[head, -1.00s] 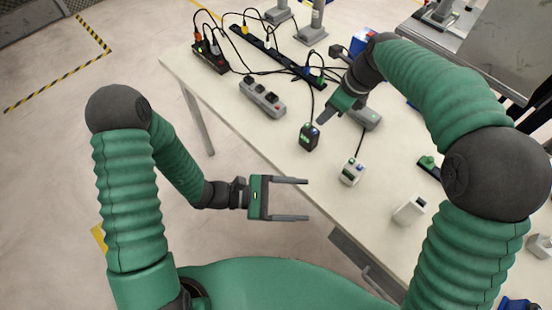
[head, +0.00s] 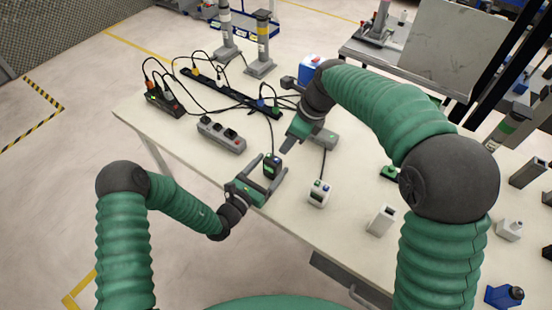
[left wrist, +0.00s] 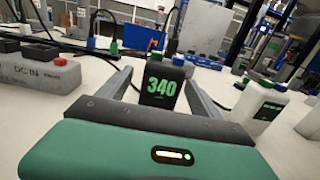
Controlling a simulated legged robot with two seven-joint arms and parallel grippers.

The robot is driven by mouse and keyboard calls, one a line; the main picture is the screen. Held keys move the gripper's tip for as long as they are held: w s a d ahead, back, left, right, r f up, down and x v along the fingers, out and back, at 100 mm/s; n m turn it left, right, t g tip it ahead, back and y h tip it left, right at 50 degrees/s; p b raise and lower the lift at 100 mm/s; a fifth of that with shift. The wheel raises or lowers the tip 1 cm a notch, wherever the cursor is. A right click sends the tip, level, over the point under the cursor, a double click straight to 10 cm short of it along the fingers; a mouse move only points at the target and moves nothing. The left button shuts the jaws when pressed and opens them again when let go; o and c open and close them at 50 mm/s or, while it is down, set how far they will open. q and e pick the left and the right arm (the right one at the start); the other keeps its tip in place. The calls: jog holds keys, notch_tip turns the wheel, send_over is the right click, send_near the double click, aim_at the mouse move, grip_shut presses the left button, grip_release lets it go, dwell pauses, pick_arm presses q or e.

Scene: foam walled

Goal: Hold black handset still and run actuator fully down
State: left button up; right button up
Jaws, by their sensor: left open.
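The black handset (head: 272,167) stands on the white table near its front edge. In the left wrist view the handset (left wrist: 161,85) shows a green "340", with green and blue buttons on top. My left gripper (head: 267,172) is open, with its two fingers reaching to either side of the black handset; I cannot tell whether either touches it. My right gripper (head: 287,144) hangs above the table just behind the black handset, pointing down-left; its jaw gap is not clear. Two upright columns (head: 226,40) (head: 262,48) stand at the back; which one is the actuator is unclear.
A white handset (head: 319,193) stands right of the black one. A grey control box (head: 221,135) lies to the left, and a black power strip (head: 232,93) with cables lies behind. A white block (head: 380,220) stands further right.

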aim_at(278, 158)
pick_arm(q)
jog(key=x, duration=0.4)
jog(key=shift+d, duration=0.25)
jog(key=shift+w, duration=0.15)
jog(key=shift+a, duration=0.25)
jog(key=shift+c, duration=0.4)
jog(key=shift+d, duration=0.2)
jog(key=c, duration=1.4)
pick_arm(e)
jog(key=shift+d, duration=0.15)
pick_arm(q)
jog(key=shift+c, duration=0.5)
pick_arm(e)
grip_shut()
